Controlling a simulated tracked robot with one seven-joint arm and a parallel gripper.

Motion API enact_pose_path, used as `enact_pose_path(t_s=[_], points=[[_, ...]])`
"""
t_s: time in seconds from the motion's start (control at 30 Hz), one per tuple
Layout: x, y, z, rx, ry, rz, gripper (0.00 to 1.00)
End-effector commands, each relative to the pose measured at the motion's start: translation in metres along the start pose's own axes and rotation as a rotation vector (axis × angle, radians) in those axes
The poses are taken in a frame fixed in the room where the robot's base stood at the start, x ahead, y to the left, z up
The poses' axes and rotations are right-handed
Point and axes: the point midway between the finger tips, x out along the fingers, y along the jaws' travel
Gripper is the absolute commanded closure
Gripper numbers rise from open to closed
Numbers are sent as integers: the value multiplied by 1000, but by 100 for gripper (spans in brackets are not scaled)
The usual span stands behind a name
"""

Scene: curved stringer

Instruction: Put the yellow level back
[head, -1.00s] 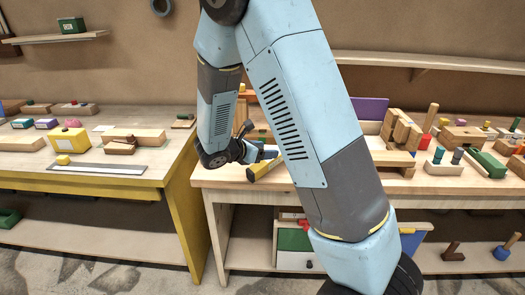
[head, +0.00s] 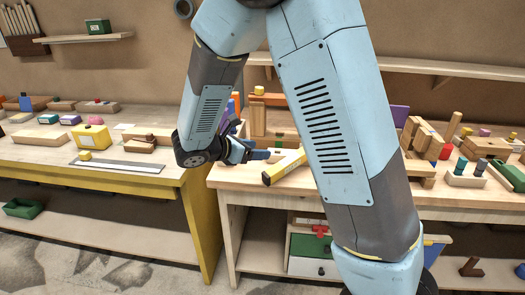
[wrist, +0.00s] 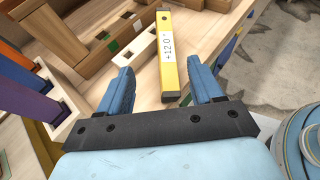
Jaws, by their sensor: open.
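The yellow level (head: 284,167) lies on the right-hand workbench near its front left corner, partly hidden behind my arm in the head view. In the wrist view the yellow level (wrist: 170,55) has black ends and a white label reading "+12.0°". My gripper (wrist: 166,90) is open, with its blue fingers apart. The near end of the level shows between the fingertips in the wrist view, closer to the right finger; I cannot tell the height gap. In the head view my gripper (head: 258,153) is just left of the level.
A pale block with square holes (wrist: 132,58) lies left of the level. Wooden pieces and blue and purple panels (wrist: 28,103) stand further left. The left bench (head: 60,165) carries a metal ruler (head: 118,164) and a yellow box (head: 92,138). Bare benchtop shows right of the level.

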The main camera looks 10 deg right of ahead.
Motion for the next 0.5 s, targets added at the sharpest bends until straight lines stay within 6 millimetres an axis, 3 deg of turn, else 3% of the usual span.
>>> enact_pose_path(t_s=[0.27, 0.37, 0.5], points=[[-4, -4, 4, 20, 13, -12, 34], [1, -16, 16, 85, 53, -47, 34], [12, -48, 41, 248, 150, -133, 34]])
